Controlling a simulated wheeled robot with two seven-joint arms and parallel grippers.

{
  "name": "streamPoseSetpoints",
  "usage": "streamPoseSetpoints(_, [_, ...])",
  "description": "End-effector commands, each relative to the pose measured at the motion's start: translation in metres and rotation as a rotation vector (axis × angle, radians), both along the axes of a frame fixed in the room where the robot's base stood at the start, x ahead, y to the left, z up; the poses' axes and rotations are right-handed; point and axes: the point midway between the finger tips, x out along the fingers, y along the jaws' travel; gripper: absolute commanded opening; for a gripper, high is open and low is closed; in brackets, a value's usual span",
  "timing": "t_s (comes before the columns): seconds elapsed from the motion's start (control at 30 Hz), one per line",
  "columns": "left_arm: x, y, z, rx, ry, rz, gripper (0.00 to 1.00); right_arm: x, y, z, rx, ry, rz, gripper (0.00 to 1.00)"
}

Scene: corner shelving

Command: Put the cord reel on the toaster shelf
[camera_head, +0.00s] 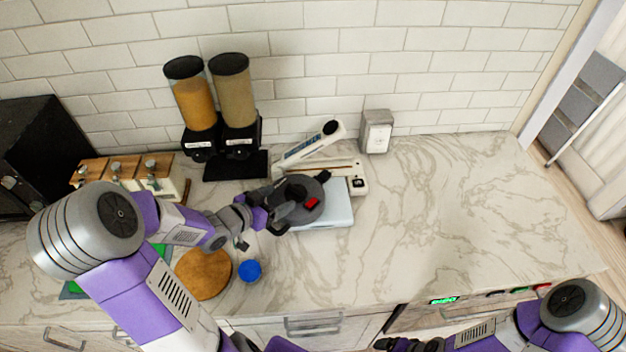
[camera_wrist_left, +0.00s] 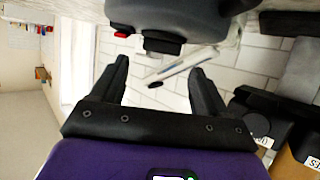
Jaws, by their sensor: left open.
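The cord reel (camera_head: 303,203) is a dark grey round body with a red part and a black plug-like part. It sits over a pale blue-white flat object (camera_head: 338,213) on the counter; its underside is hidden. My left gripper (camera_head: 283,212) is at the reel's left side, overlapping it in the head view. In the left wrist view the fingers (camera_wrist_left: 160,66) are spread with nothing between them, and the reel (camera_wrist_left: 180,18) is just beyond their tips. Whether they touch is unclear. My right gripper (camera_head: 388,344) is partly visible at the bottom edge. I cannot identify a toaster shelf.
Two cereal dispensers (camera_head: 213,105), a wood-topped box (camera_head: 128,175) and a black appliance (camera_head: 42,140) stand left. A round board (camera_head: 204,275) and blue cap (camera_head: 249,271) lie in front. The right counter is clear.

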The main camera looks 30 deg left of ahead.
Motion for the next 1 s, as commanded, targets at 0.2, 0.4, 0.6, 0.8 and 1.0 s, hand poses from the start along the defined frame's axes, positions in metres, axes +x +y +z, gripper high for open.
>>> streamPoseSetpoints(0.2, [0.01,-0.001,-0.006,0.017,-0.007,-0.008,0.75,-0.002,0.0,-0.009,0.001,0.004,0.001,0.87])
streamPoseSetpoints(0.4, [0.031,-0.006,-0.016,0.016,-0.008,-0.008,0.75,-0.002,0.0,-0.02,0.001,0.003,0.0,0.87])
streamPoseSetpoints(0.6, [0.058,-0.011,-0.028,0.015,-0.009,-0.007,0.75,-0.002,0.0,-0.034,0.001,0.003,0.0,0.87])
streamPoseSetpoints(0.8, [0.066,-0.013,-0.03,0.016,-0.007,-0.006,0.75,-0.002,0.0,-0.035,0.001,0.003,0.001,0.87])
streamPoseSetpoints(1.0, [0.066,-0.013,-0.029,0.016,-0.006,-0.005,0.66,-0.001,0.0,-0.035,0.001,0.003,0.001,0.87])
